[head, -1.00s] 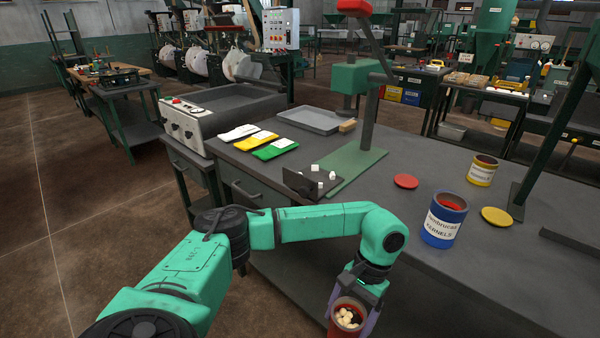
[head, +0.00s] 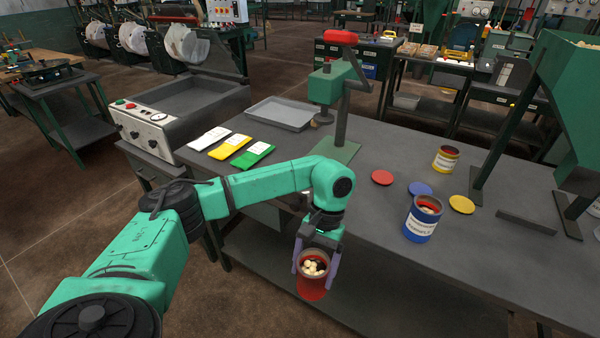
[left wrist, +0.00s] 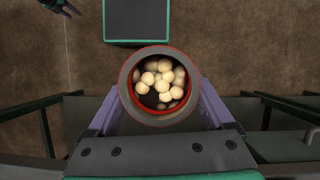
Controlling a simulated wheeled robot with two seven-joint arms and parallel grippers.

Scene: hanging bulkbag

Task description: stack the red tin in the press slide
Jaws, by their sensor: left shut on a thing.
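The red tin (head: 311,286) is upright in my left gripper (head: 317,262), whose purple fingers are shut on its two sides. It is open-topped and holds pale round kernels, which also show inside its red rim in the left wrist view (left wrist: 124,84). The tin hangs in front of the bench's near edge, not over the top. The green press (head: 330,86) with its red handle stands behind my left arm. A dark, purple-tipped part, likely my right gripper (left wrist: 66,7), is cut off in the left wrist view.
On the bench (head: 400,262) stand a blue tin (head: 420,226) and a yellow tin (head: 445,160). Red (head: 382,177), blue (head: 420,188) and yellow (head: 461,204) lids lie flat. A grey tray (head: 280,113) and coloured packets (head: 229,147) lie further left.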

